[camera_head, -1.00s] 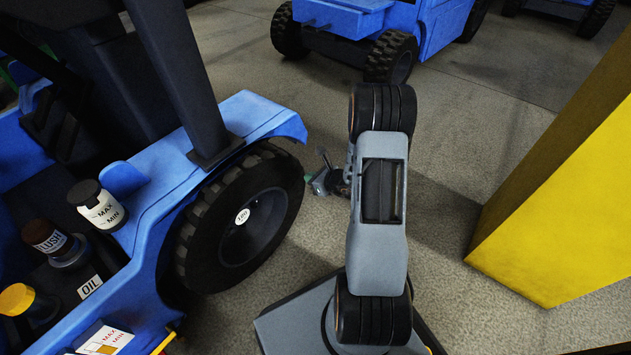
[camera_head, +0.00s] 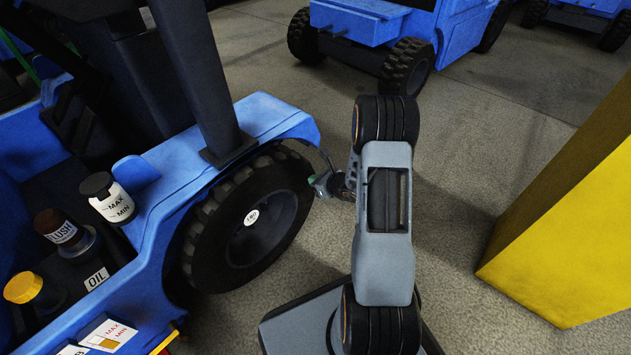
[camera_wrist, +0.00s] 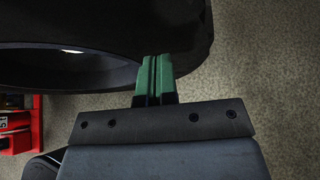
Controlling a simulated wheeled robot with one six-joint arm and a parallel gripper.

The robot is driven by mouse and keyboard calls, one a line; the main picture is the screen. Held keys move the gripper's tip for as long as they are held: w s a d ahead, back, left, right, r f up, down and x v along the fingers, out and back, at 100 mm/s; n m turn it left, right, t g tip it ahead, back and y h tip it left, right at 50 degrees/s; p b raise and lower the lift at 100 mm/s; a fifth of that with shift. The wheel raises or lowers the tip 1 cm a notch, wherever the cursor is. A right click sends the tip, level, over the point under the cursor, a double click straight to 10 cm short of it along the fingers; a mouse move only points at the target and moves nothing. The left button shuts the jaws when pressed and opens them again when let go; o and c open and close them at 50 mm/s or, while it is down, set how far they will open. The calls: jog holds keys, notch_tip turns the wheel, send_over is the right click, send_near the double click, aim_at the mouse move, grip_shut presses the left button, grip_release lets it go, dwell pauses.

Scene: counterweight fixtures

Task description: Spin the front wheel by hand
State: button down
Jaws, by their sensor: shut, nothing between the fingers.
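The front wheel (camera_head: 208,232) is a black treaded tyre under the blue fender of the vehicle on the left. Its dark hub carries a small round white label (camera_head: 251,217). My gripper (camera_head: 313,181) is at the right side of this tyre in the head view, small and partly hidden by my arm. In the wrist view the green fingertips of my gripper (camera_wrist: 154,74) are together with nothing between them. Their tips overlap the lower edge of the dark tyre (camera_wrist: 178,27). I cannot tell whether they touch it.
The blue vehicle (camera_head: 172,185) holds a MAX/MIN bottle (camera_head: 108,199) and an OIL label (camera_head: 97,278). A yellow block (camera_head: 560,258) stands at the right. Another blue vehicle (camera_head: 385,20) is behind. Bare floor (camera_head: 455,150) lies between. A red object (camera_wrist: 20,128) shows in the wrist view.

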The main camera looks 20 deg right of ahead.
jog(key=shift+w+a, duration=0.1)
jog(key=shift+w, duration=0.1)
jog(key=shift+w+a, duration=0.25)
jog(key=shift+w, duration=0.3)
jog(key=b, duration=0.5)
send_over(306, 205)
jog(key=s+d, duration=0.2)
jog(key=shift+a+f, duration=0.1)
jog(key=shift+f, duration=2.8)
jog(key=shift+w+d+f, duration=0.1)
jog(key=shift+d+f, duration=0.05)
jog(key=shift+f, duration=0.5)
jog(key=shift+w+d+f, duration=0.1)
jog(key=shift+f, duration=0.5)
jog(key=shift+f, duration=0.15)
jog(key=shift+s+a+f, duration=0.1)
jog(key=shift+a+f, duration=0.1)
jog(key=shift+f, duration=1.15)
jog(key=shift+s+a+f, duration=0.1)
jog(key=shift+a+f, duration=0.15)
jog(key=shift+f, duration=1.05)
jog(key=shift+s+a+f, duration=0.1)
jog(key=shift+a+f, duration=0.1)
jog(key=shift+f, duration=1.15)
jog(key=s+d+p, duration=0.1)
jog(key=s+d, duration=0.2)
jog(key=s, duration=0.3)
jog(key=shift+s+f, duration=0.2)
jog(key=shift+s, duration=0.1)
jog(key=shift+d, duration=0.1)
